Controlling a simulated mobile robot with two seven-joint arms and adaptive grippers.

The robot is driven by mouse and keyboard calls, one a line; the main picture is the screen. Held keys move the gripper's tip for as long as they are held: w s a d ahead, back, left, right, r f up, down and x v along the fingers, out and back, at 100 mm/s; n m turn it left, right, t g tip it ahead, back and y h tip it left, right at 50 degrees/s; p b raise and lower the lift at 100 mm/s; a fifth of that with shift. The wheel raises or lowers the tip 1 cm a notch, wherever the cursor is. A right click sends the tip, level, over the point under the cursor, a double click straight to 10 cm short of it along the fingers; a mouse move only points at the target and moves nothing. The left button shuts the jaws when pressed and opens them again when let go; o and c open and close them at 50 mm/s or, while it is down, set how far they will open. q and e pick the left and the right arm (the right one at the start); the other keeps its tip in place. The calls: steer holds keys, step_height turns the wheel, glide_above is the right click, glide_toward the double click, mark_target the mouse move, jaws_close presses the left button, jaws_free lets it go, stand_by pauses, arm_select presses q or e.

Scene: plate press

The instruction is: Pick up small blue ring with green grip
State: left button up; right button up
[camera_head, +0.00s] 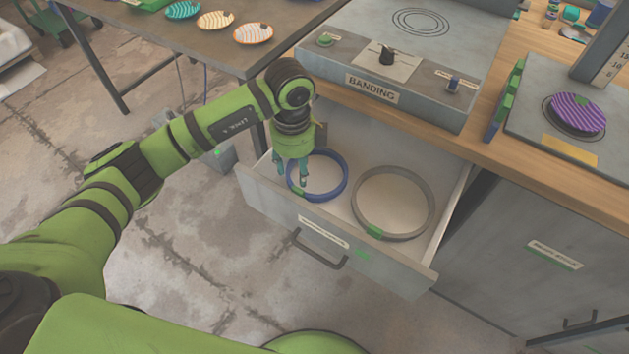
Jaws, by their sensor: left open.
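The small blue ring (345,184) lies flat in the left part of an open drawer (398,270). Its green grip (298,191) is on the ring's front left side, partly beside my finger. My left gripper (291,180) points down over the left side of the ring, open, with its fingertips close to the green grip. I cannot tell whether the fingers touch the ring. My right gripper does not show.
A larger grey ring (430,205) with a green grip (374,231) lies to the right in the same drawer. The drawer walls stand around both rings. Above the drawer is the bench with the banding unit (371,88). A purple striped plate (577,113) sits at the right.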

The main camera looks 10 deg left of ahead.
mark_target(297, 191)
arm_select(q)
step_height(297, 191, down, 3)
steer(key=shift+r, duration=0.15)
step_height(297, 191, down, 5)
steer(key=shift+s+a+f+p, duration=0.1)
steer(key=shift+s+p, duration=0.05)
steer(key=shift+p, duration=0.2)
steer(key=shift+f, duration=0.35)
jaws_close()
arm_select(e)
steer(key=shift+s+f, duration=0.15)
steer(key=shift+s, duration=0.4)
